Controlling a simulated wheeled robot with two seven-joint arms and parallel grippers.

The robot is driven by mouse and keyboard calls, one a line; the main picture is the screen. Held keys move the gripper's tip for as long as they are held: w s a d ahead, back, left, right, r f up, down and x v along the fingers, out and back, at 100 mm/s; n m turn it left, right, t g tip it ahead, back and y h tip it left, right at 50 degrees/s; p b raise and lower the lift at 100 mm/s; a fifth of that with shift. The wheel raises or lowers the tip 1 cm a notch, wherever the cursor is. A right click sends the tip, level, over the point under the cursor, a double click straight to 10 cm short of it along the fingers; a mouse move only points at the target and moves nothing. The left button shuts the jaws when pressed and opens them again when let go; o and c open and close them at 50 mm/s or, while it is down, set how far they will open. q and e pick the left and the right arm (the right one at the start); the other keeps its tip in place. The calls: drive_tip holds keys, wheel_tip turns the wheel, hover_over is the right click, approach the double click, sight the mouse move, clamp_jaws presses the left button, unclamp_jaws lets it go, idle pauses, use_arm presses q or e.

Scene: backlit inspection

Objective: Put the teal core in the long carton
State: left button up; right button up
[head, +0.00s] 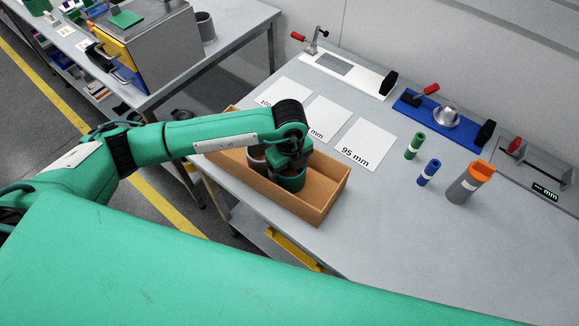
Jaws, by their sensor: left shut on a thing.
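The long carton (334,197) is an open brown cardboard tray on the grey table. The teal core (292,183) is a short dark-teal cylinder. It shows inside the carton's outline, below my left wrist, and I cannot tell whether it touches the bottom. My left gripper (291,167) is pointing down at the core and shut on it; the wrist hides most of the fingers. A grey-brown core (256,157) stands in the carton just left of it, partly hidden by my arm. My right gripper is not in view.
White cards, one marked 95 mm (363,143), lie behind the carton. Clamp fixtures (440,118) line the back. The table's front right is clear.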

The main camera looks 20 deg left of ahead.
use_arm(q)
drive_tip(key=shift+f, duration=0.25)
drive_tip(key=o, duration=1)
drive_tip(key=shift+r, duration=0.1)
drive_tip(key=shift+r, duration=0.1)
wheel_tip(320, 180, up, 12)
drive_tip(key=p, duration=0.7)
drive_tip(key=shift+p, duration=0.3)
